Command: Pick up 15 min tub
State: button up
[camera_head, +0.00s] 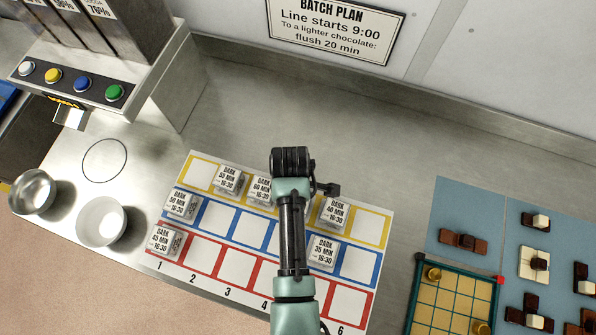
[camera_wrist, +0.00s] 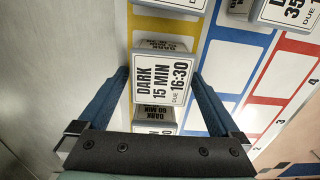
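The 15 min tub (camera_wrist: 163,80) shows in the wrist view with a white label reading DARK, 15 MIN, DUE 16:30. It sits between the two blue fingers of my gripper (camera_wrist: 162,75), one on each side and very close to it. I cannot tell whether the fingers press on it or stand just clear. In the head view my gripper (camera_head: 292,160) is over the yellow row of the numbered mat (camera_head: 360,305). The arm hides the 15 min tub there.
Near my gripper stand the 60 min tub (camera_head: 261,188) on its left and the 40 min tub (camera_head: 333,212) on its right. Other tubs are the 55 min (camera_head: 228,179), 50 min (camera_head: 180,203), 45 min (camera_head: 164,240) and 35 min (camera_head: 323,250). The counter behind the mat is clear.

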jog(key=c, duration=1.4)
jog(key=shift+o, duration=0.2)
notch_tip(320, 180, up, 10)
jog(key=shift+f+b, duration=0.15)
jog(key=shift+b, duration=0.25)
notch_tip(320, 180, up, 8)
jog(key=p, duration=0.8)
jog(key=shift+f, duration=0.25)
jog(key=shift+f, duration=0.1)
